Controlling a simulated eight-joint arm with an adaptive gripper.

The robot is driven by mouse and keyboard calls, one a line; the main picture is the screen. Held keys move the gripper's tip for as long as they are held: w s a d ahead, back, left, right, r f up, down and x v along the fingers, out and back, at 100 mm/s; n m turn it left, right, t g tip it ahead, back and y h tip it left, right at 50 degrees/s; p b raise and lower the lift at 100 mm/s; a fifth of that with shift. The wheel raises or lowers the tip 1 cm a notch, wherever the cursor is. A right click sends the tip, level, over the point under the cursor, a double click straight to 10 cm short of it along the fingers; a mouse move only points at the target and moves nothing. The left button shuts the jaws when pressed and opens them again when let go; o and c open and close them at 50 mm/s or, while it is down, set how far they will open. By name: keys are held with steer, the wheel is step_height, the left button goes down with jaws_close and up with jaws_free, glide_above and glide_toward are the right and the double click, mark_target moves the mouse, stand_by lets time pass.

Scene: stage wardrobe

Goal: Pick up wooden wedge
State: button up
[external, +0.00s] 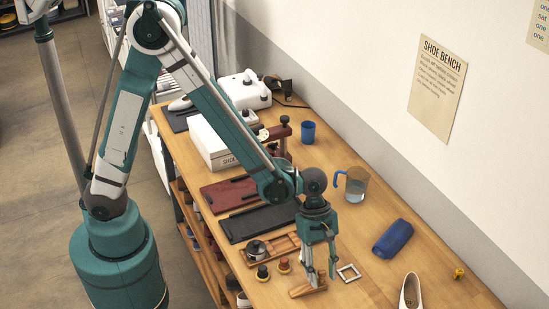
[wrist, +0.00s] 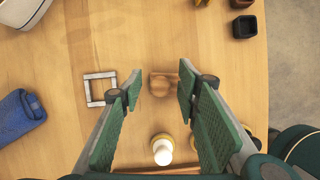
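The wooden wedge (wrist: 160,85) is a small brown block on the bench, seen in the wrist view between my fingertips. It also shows in the external view (external: 302,290) at the foot of my gripper. My gripper (external: 322,277) points down over it with its two fingers apart. The right finger may hide part of the wedge. I cannot tell exactly how high the fingertips are above the bench.
A pale square frame (external: 348,273) lies close beside my gripper. Two small jars (external: 263,272) (external: 284,266) and a wooden tray (external: 262,250) are nearby. A blue roll (external: 393,239), a white shoe (external: 410,293) and a jug (external: 355,187) stand farther off. The bench edge is near.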

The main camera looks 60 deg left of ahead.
jaws_close()
steer(key=shift+r, duration=0.1)
steer(key=shift+r+p, duration=0.45)
steer(key=shift+r, duration=4.45)
